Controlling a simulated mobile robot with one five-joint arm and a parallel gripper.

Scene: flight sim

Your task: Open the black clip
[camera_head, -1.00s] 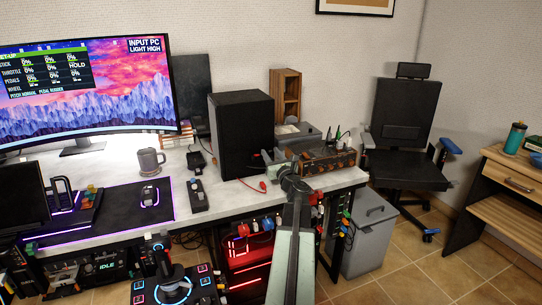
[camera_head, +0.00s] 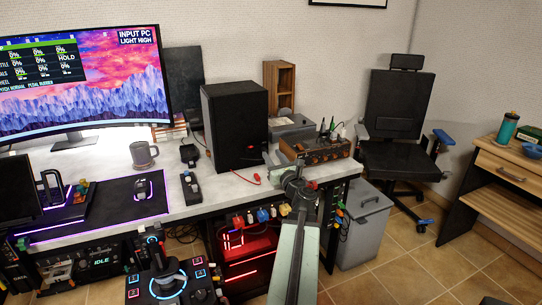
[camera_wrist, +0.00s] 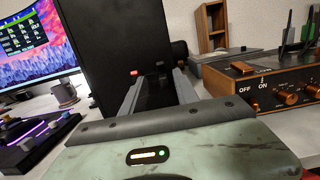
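My gripper (camera_wrist: 157,80) points forward in the wrist view, its two grey fingers apart with a dark gap between them. A small dark piece (camera_wrist: 160,66) shows just past the fingertips against the black speaker; it may be the black clip, but I cannot tell for sure. A small red piece (camera_wrist: 133,73) is left of it, near the left fingertip. In the head view my gripper (camera_head: 284,166) is over the desk's front right part, between the speaker and the orange-brown control box. A red lead (camera_head: 251,178) lies on the desk left of it. No held object is visible.
The black speaker (camera_head: 234,128) stands just left of and beyond my gripper. The control box (camera_head: 318,149), with knobs and upright plugs, is close on the right. A mug (camera_head: 143,155) and a small black device (camera_head: 190,188) are farther left. A grey bin (camera_head: 361,225) stands beside the desk.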

